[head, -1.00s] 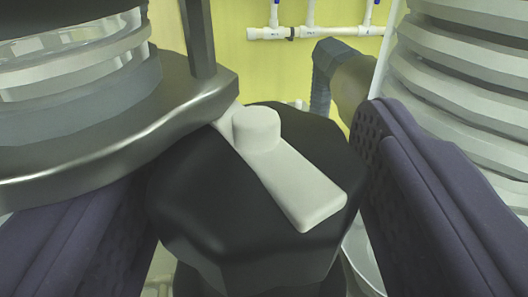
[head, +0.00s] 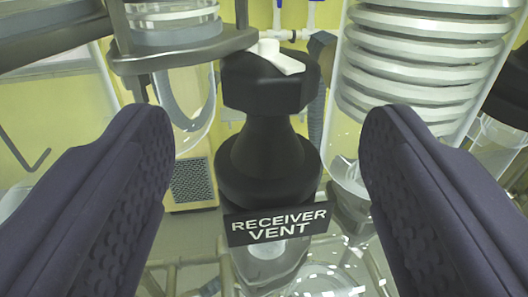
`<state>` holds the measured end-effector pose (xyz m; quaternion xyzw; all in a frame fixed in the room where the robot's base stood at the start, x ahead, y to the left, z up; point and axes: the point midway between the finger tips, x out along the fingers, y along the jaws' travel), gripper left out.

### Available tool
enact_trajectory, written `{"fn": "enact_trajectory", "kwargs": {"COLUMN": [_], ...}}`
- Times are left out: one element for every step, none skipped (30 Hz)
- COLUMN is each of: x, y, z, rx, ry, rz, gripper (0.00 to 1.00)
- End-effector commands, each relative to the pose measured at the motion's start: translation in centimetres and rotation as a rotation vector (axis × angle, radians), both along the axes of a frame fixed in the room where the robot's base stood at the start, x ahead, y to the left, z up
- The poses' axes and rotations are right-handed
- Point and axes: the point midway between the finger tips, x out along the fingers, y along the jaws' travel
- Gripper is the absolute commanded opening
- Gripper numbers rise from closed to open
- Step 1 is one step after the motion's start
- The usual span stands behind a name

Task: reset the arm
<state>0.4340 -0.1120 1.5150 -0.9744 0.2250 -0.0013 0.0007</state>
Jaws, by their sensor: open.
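My gripper (head: 268,150) is open and empty, its two dark purple padded fingers wide apart at the left and right of the head view. A black label (head: 279,222) below the valve reads "RECEIVER VENT". The fingers are apart from the valve and do not touch it.
A metal ring clamp (head: 185,52) with a glass vessel (head: 188,105) is at the upper left. A glass coil column (head: 425,60) stands at the right, behind the right finger. A metal frame and glassware lie below. White pipes with blue valves run along the yellow back wall.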

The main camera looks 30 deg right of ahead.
Motion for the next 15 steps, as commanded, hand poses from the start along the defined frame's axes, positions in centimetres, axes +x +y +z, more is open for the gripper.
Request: {"fn": "enact_trajectory", "kwargs": {"x": [0.0, 0.0, 0.0, 0.0, 0.0, 0.1, 0.1, 0.1, 0.1, 0.2, 0.3, 0.5, 0.7, 0.8, 0.9], "y": [0.0, 0.0, 0.0, 0.0, 0.0, 0.0, 0.0, 0.0, 0.1, 0.4, 1.0, 2.2, 3.3, 4.5, 6.0], "z": [0.0, 0.0, 0.0, -0.1, -0.1, -0.1, -0.1, -0.1, -0.2, -0.4, -0.8, -1.5, -2.2, -2.8, -3.7], "rx": [0.000, 0.000, 0.000, 0.000, 0.000, 0.000, 0.000, 0.000, 0.002, 0.005, 0.010, 0.021, 0.029, 0.035, 0.043], "ry": [0.000, 0.001, 0.001, 0.001, 0.002, 0.002, 0.002, 0.003, 0.007, 0.015, 0.028, 0.055, 0.081, 0.107, 0.140], "rz": [0.000, 0.000, 0.000, -0.001, -0.001, -0.001, -0.001, -0.001, 0.005, 0.018, 0.040, 0.084, 0.125, 0.173, 0.236], "gripper": [0.70, 0.70, 0.70, 0.70, 0.70, 0.70, 0.70, 0.70, 0.70, 0.70, 0.70, 0.70, 0.70, 0.70, 0.70]}}
